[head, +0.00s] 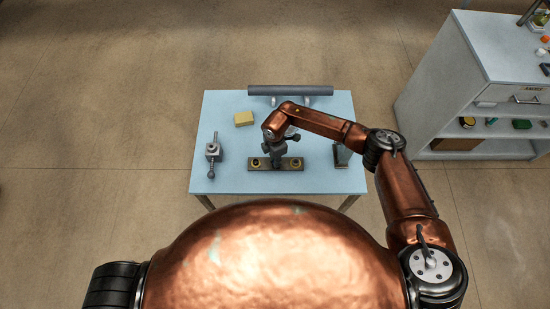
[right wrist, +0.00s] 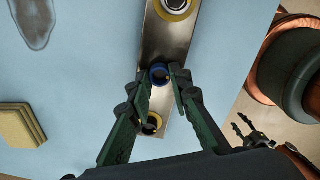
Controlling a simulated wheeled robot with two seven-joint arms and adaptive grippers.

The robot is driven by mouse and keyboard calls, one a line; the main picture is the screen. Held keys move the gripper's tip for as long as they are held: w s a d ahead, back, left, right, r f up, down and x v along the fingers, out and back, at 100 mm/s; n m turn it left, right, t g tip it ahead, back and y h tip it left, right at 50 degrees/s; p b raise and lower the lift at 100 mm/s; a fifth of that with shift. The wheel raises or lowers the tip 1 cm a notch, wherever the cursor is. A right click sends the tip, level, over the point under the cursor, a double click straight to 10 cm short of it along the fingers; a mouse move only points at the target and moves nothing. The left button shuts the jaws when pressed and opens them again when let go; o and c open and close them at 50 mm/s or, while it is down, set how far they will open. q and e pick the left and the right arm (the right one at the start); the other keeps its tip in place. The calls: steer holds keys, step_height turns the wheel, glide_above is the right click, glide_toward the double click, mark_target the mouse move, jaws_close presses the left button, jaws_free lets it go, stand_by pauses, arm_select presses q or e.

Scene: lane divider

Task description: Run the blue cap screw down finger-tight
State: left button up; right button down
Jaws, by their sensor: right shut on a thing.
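A long metal plate (head: 288,168) lies on the light blue table, with dark heads in yellow rings near both ends. In the right wrist view the plate (right wrist: 168,50) runs up the picture. The blue cap screw (right wrist: 160,74) sits on it between two yellow-ringed holes or screws. My right gripper (right wrist: 161,78) is shut on the blue cap screw, one dark green finger on each side. In the head view my right gripper (head: 277,152) is over the plate's middle and hides the screw. Thread and seating are hidden.
A yellow block (head: 243,118) lies at the back left of the table (head: 225,105). A grey clamp-like tool (head: 213,153) is at the left edge. A dark grey bar (head: 290,90) lies along the back edge. A grey upright piece (head: 341,156) stands at right. A shelf unit (head: 485,60) stands beyond.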

steer(key=shift+w+a+r+m+p, duration=0.1)
steer(key=shift+r+m+p, duration=0.05)
steer(key=shift+m+p, duration=0.3)
steer(key=shift+w+r+m+p, duration=0.1)
steer(key=shift+m+p, duration=0.1)
steer(key=shift+m, duration=0.35)
steer(key=c, duration=2.2)
jaws_free()
steer(key=o, duration=0.4)
steer(key=shift+s+f, duration=0.1)
steer(key=shift+f, duration=0.1)
steer(key=shift+o, duration=0.2)
steer(key=shift+r, duration=0.1)
step_height(320, 180, up, 12)
